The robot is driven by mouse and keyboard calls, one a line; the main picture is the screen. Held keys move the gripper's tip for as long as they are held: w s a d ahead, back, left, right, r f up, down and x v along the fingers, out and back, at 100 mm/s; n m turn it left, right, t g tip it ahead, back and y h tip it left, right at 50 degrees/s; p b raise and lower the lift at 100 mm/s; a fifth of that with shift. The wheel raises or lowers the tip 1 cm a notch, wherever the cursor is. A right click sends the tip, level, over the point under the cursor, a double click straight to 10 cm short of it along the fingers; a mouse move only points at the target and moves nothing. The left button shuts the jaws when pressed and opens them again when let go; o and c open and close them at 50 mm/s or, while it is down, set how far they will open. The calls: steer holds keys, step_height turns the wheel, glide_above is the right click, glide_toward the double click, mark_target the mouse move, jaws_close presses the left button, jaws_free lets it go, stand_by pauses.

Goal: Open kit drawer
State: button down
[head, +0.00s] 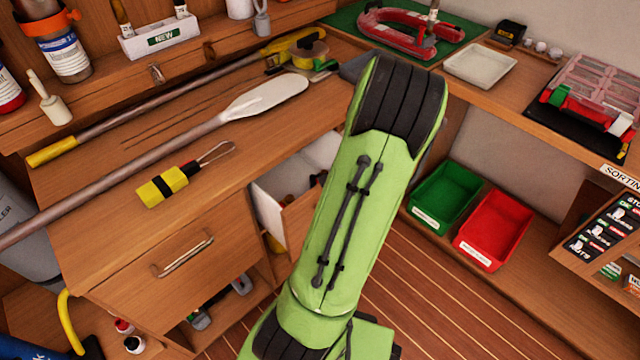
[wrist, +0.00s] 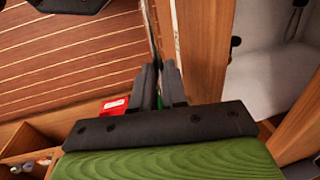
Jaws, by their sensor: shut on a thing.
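A wooden drawer with white inner walls (head: 268,212) stands partly pulled out of the bench, with small items inside. My green arm covers its right part in the head view. In the wrist view its wooden front panel (wrist: 205,45) runs upright, with the white inside to the right. My gripper (wrist: 160,88) is at the outer face of this front, its fingers close together on the drawer handle (wrist: 152,35), a thin strip mostly hidden by them. The gripper is hidden in the head view. A second drawer (head: 150,290) with a metal handle (head: 183,254) is closed.
On the bench top lie a paddle (head: 265,97), a yellow-ended pole (head: 160,103) and a yellow-black tool (head: 167,186). A green bin (head: 445,197) and a red bin (head: 493,228) sit on the low shelf to the right. Striped floor is free before the drawers.

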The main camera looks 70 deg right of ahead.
steer(key=s+a, duration=0.4)
steer(key=s, duration=0.5)
steer(key=s+a, duration=0.5)
steer(key=s, duration=0.4)
steer(key=shift+s+p, duration=0.15)
steer(key=shift+p, duration=0.25)
steer(key=shift+a, duration=0.1)
steer(key=c, duration=1.2)
jaws_free()
steer(key=shift+o, duration=0.2)
steer(key=shift+r, duration=0.1)
step_height(320, 180, up, 15)
steer(key=s+a+p, duration=0.1)
steer(key=s+p, duration=0.1)
steer(key=p, duration=0.3)
steer(key=shift+s+a+r, duration=0.15)
steer(key=shift+s, duration=0.15)
